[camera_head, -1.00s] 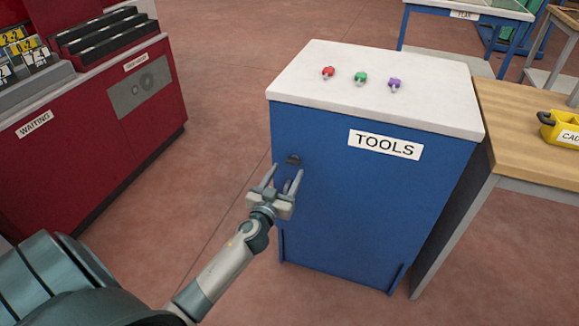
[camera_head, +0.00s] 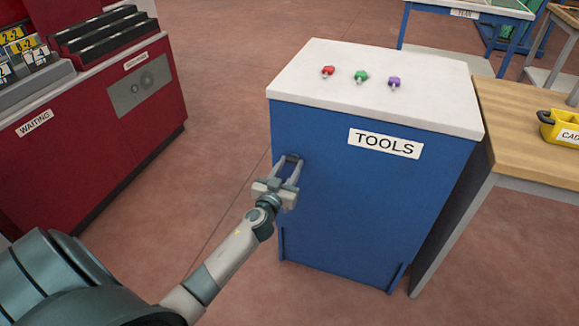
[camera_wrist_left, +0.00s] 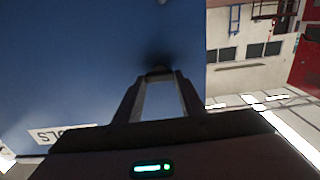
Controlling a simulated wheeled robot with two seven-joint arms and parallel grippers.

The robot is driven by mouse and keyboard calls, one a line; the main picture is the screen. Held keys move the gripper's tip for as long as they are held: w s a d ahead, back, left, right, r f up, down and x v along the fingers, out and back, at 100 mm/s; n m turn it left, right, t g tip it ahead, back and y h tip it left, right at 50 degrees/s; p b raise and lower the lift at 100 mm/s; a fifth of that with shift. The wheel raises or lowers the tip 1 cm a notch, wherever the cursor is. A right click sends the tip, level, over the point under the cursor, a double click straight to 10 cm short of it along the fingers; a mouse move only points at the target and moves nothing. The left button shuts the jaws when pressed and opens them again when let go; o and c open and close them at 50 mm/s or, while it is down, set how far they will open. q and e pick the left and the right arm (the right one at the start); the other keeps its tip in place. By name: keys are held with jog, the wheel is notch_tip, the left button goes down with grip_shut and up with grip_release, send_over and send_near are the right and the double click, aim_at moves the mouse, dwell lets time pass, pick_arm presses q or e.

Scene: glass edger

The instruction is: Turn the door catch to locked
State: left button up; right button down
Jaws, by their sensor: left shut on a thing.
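The door catch (camera_head: 293,158) is a small dark piece on the front of the blue TOOLS cabinet (camera_head: 350,215), near its upper left edge. My left gripper (camera_head: 291,164) is at the cabinet front with its fingertips shut on the catch. In the left wrist view, the two fingers (camera_wrist_left: 160,76) meet the dark catch (camera_wrist_left: 158,70) against the blue door. The fingers hide most of the catch, so I cannot tell which way it is turned. My right gripper is not in view.
Red, green and purple small items (camera_head: 361,77) lie on the cabinet's white top. A wooden table (camera_head: 525,110) with a yellow caddy (camera_head: 562,129) adjoins on the right. A red cabinet (camera_head: 110,140) stands at left. Open floor lies between the red and blue cabinets.

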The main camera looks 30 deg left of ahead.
pick_arm(q)
jog(key=shift+m, duration=0.3)
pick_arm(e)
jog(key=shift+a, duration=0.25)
pick_arm(q)
jog(key=shift+m, duration=0.9)
jog(key=shift+d+m, duration=0.1)
jog(key=shift+m, duration=1.1)
jog(key=m, duration=0.4)
jog(key=shift+m, duration=1.2)
jog(key=m, duration=0.2)
jog(key=shift+m, duration=0.3)
jog(key=m, duration=0.3)
jog(key=shift+f, duration=0.15)
jog(key=shift+d+m, duration=0.1)
jog(key=shift+m, duration=0.5)
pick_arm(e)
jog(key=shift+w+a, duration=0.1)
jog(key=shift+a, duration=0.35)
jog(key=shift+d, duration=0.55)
